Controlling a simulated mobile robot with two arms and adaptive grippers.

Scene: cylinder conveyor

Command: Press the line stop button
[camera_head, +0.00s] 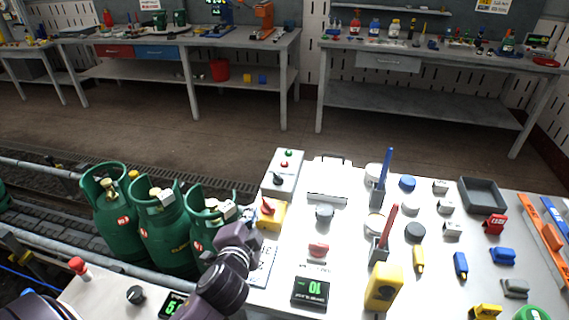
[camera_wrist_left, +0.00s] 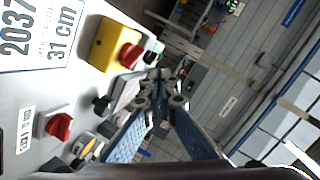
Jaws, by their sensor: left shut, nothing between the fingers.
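A yellow box with a red button (camera_head: 269,207) stands at the left edge of the white table. The red button also shows in the left wrist view (camera_wrist_left: 130,55), on its yellow housing (camera_wrist_left: 104,42). Behind it, a grey control box (camera_head: 290,183) carries a green button (camera_head: 288,153), a red button (camera_head: 284,165) and a black knob (camera_head: 278,179). No line stop label is readable. My left gripper (camera_wrist_left: 157,82) is shut and empty, close to the yellow box; contact cannot be told. In the head view it is left of and in front of that box. My right gripper is out of view.
Green gas cylinders (camera_head: 172,235) stand on the conveyor just left of my left gripper. A red-topped knob (camera_head: 78,265) is on a left panel.

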